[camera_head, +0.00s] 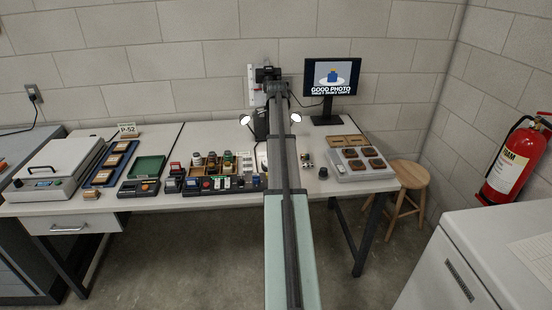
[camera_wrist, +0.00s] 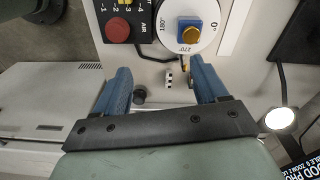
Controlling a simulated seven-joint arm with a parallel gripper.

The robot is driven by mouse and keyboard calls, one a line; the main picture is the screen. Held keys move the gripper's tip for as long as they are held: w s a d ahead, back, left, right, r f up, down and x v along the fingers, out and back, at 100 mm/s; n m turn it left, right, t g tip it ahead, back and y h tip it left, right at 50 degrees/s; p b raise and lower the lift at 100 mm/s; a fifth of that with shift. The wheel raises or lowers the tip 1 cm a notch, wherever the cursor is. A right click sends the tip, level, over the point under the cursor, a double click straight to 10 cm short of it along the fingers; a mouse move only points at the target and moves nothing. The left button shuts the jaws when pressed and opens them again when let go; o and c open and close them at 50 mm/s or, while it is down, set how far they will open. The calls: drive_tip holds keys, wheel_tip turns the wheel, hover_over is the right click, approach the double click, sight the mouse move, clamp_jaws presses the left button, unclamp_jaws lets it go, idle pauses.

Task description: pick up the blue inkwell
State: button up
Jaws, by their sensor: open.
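The blue inkwell (camera_wrist: 186,37), a squarish blue block with an orange-yellow top, sits on a white round turntable (camera_wrist: 211,38) with degree marks, at the top of the wrist view. My gripper (camera_wrist: 160,68) is open, its two blue fingers spread apart with nothing held. The inkwell lies beyond the fingertips in the picture, nearer the right finger, and is not between the fingers. In the head view my arm covers the middle of the table, and I cannot make out the inkwell there. A monitor (camera_head: 332,77) shows a picture of a blue inkwell.
A panel with a red button (camera_wrist: 118,29) is left of the turntable. A lamp (camera_wrist: 280,119) stands at the right. A dark knob (camera_wrist: 139,95) and a checkered piece (camera_wrist: 168,77) lie below the fingers. A tray of brown pieces (camera_head: 361,164) is right of my arm.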

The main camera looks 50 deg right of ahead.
drive_tip(key=w+d+r+m, duration=0.2)
drive_tip(key=w+d+r, duration=0.1)
drive_tip(key=w, duration=0.1)
wheel_tip(320, 180, down, 8)
drive_tip(key=shift+s+f, duration=0.1)
drive_tip(key=shift+s, duration=0.05)
drive_tip(key=shift+w+a+f, duration=0.1)
drive_tip(key=shift+w+f, duration=0.05)
drive_tip(key=shift+f, duration=1.2)
drive_tip(key=shift+w+a+f, duration=0.1)
drive_tip(key=shift+f, duration=1.2)
drive_tip(key=shift+c, duration=0.2)
drive_tip(key=c, duration=1.2)
